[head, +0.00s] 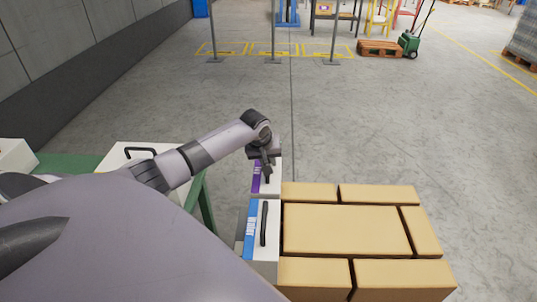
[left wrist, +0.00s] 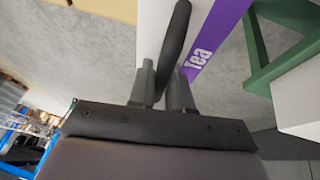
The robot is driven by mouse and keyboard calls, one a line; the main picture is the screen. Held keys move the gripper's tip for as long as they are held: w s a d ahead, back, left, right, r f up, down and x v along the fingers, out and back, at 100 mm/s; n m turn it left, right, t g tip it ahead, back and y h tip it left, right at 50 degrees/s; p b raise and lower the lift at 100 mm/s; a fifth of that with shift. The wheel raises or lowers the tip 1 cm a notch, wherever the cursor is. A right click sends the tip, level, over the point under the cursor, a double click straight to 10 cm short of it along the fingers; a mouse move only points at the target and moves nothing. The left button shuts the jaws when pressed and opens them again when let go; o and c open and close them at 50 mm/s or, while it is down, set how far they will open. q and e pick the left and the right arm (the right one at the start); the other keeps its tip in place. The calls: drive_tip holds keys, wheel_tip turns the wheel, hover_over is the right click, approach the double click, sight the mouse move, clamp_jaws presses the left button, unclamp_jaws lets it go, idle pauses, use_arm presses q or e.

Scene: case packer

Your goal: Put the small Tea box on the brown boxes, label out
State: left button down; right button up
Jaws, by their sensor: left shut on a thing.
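The small Tea box (head: 275,177) is white with a purple label and a black handle. In the left wrist view its purple label (left wrist: 213,42) reads "Tea". My left gripper (head: 267,172) is shut on the black handle (left wrist: 176,40), which lies between its two fingers. In the head view the label faces left, away from the brown boxes (head: 345,230). The Tea box is at the far left corner of the brown boxes; I cannot tell whether it rests on them. My right gripper is not in view.
A white box with a blue label (head: 270,242) and black handle stands at the left edge of the brown boxes, just nearer than the Tea box. A green table (head: 65,165) at left bears white boxes, one with a handle (head: 115,158). Open floor lies beyond.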

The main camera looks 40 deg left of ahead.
use_arm(q)
drive_tip(key=shift+f, duration=0.25)
idle(0.5)
drive_tip(key=c, duration=1)
unclamp_jaws()
drive_tip(key=shift+f, duration=0.15)
drive_tip(key=shift+p+v, duration=0.4)
drive_tip(key=shift+v, duration=3.3)
drive_tip(key=shift+w, duration=0.1)
